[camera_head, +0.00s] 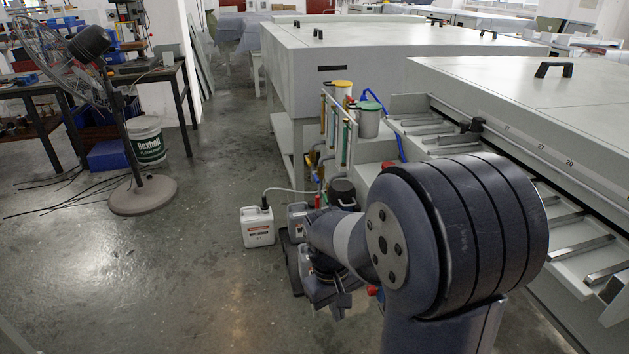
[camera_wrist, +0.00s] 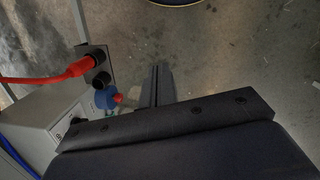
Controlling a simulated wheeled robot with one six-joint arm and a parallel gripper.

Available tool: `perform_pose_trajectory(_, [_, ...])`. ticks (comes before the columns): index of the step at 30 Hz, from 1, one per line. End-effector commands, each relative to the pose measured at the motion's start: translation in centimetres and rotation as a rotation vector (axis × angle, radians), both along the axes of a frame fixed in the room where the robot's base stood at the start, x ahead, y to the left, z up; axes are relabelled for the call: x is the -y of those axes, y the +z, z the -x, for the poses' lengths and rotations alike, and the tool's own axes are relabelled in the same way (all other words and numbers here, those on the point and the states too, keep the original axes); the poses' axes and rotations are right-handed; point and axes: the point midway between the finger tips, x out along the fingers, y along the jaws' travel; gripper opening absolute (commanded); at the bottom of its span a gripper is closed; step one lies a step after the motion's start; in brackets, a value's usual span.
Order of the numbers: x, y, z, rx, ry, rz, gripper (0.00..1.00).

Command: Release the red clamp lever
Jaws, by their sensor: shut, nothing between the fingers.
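In the wrist view, a red elongated part (camera_wrist: 60,74) runs from the left edge to a black fitting on a grey box. Below it is a blue rounded part with a small red tip (camera_wrist: 118,98). I cannot tell for sure which of these is the clamp lever. My gripper (camera_wrist: 160,72) is shut and empty, with its fingers side by side to the right of the red tip and apart from it in the picture. In the head view, my gripper (camera_head: 337,305) is low beside the machine, partly hidden by my arm. A small red part (camera_head: 374,291) shows there.
A white jug (camera_head: 257,227) and a grey jug (camera_head: 297,220) stand on the floor by the machine. The plate processor (camera_head: 520,90) fills the right side. A pedestal fan (camera_head: 142,194) stands at the left. The floor between is mostly clear.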

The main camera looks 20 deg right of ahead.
Motion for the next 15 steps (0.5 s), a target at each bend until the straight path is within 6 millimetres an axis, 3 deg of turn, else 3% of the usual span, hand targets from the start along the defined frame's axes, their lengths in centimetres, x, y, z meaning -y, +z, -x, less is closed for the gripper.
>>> perform_pose_trajectory(1, [-0.3,1.3,-1.8,-0.022,-0.019,-0.01,0.0])
perform_pose_trajectory(6, [-1.3,1.5,-6.5,-0.073,-0.074,-0.038,0.0])
perform_pose_trajectory(10, [-1.9,1.1,-8.7,-0.099,-0.102,-0.053,0.0])
perform_pose_trajectory(15, [-2.2,0.7,-9.9,-0.113,-0.119,-0.061,0.0])
